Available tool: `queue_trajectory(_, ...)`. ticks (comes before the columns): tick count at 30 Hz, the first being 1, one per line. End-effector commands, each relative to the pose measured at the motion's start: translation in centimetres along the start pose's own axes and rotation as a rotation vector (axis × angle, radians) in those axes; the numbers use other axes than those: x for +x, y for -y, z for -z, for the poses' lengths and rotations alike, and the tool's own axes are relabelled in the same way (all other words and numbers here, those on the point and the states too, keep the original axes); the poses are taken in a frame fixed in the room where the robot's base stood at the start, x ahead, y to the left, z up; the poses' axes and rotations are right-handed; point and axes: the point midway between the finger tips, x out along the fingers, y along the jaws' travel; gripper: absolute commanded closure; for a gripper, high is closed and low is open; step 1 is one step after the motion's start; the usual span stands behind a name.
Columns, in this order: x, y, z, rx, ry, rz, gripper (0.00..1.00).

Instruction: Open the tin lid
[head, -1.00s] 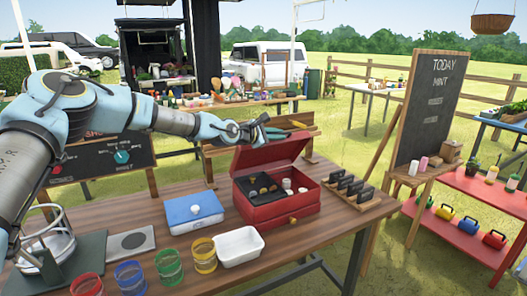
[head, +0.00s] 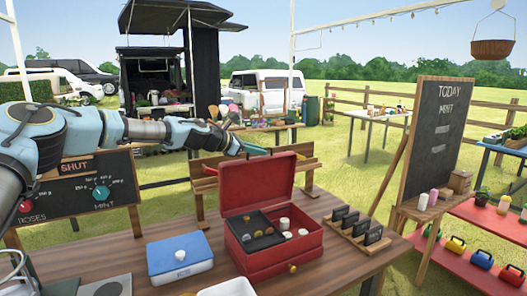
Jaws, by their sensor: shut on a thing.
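The blue tin (head: 181,267) stands on the wooden table left of the red box, and its lid with a white knob (head: 180,255) is on it. The red box (head: 270,240) is open, with its lid (head: 268,184) tilted up at the back. Its tray holds several dark and gold round pieces, with white ones beside them. My gripper (head: 231,143) is up above and behind the blue tin, near the raised red lid. It looks shut on a slim teal object (head: 255,149) pointing right; what that object is, I cannot tell.
A wooden rack (head: 205,181) stands behind the red box. A stand of dark upright pieces (head: 352,228) is to its right. A white dish (head: 227,288) is cut off at the front edge. A chalkboard (head: 432,140) stands at right.

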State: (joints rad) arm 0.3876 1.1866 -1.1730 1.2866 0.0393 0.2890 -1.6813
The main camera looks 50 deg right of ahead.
Motion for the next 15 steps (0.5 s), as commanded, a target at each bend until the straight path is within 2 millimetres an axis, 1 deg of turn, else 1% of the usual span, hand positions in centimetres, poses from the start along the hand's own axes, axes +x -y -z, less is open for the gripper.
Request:
queue_trajectory(1, -0.07, 0.03, 0.27, -0.005, -0.003, 0.001, 1.00)
queue_trajectory(11, -0.08, 0.09, 0.33, -0.006, -0.003, 0.003, 1.00)
queue_trajectory(12, -0.07, 0.09, 0.33, -0.006, -0.003, 0.003, 0.86)
queue_trajectory(15, -0.06, 0.10, 0.32, -0.005, -0.003, 0.003, 0.75)
